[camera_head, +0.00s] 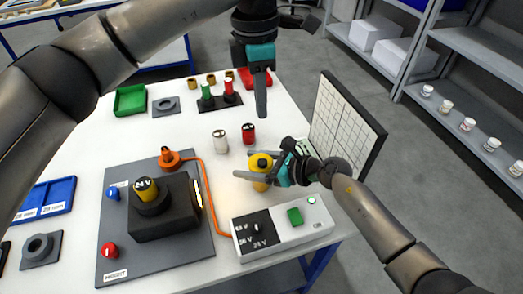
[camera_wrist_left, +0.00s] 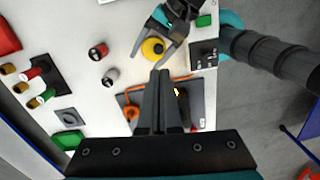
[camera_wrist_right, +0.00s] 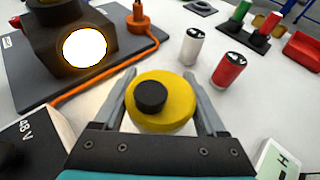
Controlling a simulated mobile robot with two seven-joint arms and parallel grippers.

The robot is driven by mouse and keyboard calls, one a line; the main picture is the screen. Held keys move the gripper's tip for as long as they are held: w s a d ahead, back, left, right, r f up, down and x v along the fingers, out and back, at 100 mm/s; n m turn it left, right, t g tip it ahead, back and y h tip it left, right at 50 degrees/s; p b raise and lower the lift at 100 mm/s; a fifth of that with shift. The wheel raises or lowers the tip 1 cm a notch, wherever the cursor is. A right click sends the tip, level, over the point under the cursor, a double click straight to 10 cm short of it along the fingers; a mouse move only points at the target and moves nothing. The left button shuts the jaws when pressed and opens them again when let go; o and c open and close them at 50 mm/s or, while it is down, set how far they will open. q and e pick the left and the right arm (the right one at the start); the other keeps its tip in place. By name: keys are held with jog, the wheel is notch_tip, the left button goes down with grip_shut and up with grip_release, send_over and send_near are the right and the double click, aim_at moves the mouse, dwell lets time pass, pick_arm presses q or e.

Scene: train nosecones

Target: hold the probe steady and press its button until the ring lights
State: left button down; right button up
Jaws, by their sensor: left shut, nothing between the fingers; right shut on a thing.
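The yellow probe (camera_head: 261,163) stands on the white table, its round black button (camera_wrist_right: 150,97) on top. My right gripper (camera_head: 250,178) is shut on the probe, one finger on each side in the right wrist view (camera_wrist_right: 165,100). My left gripper (camera_head: 262,113) is shut and empty, pointing down above and beyond the probe in the head view. In the left wrist view, its closed fingertips (camera_wrist_left: 160,72) appear just below the probe (camera_wrist_left: 151,50), apart from it as far as I can tell. No lit ring shows clearly on the probe.
A black block (camera_head: 165,215) with a glowing round face (camera_wrist_right: 85,47) stands on a grey plate. An orange cable runs to the white supply box (camera_head: 270,247), whose small green lamp is lit. White (camera_head: 220,141) and red (camera_head: 248,133) cylinders stand near the probe. A grid panel (camera_head: 345,125) rises right.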

aim_at(261, 162)
pick_arm(q)
jog(key=shift+s+r+n+y, duration=0.1)
jog(key=shift+r+n+y, duration=0.25)
jog(key=shift+n, duration=0.25)
notch_tip(261, 162, down, 14)
dwell(0.5)
jog(key=shift+f, duration=0.35)
jog(key=shift+s+f, duration=0.15)
jog(key=shift+f, duration=0.7)
pick_arm(e)
jog(key=shift+s+a, duration=0.1)
jog(key=shift+s, duration=0.05)
pick_arm(q)
notch_tip(261, 162, up, 15)
jog(key=shift+d, duration=0.15)
pick_arm(e)
jog(key=shift+f, duration=0.1)
dwell(0.5)
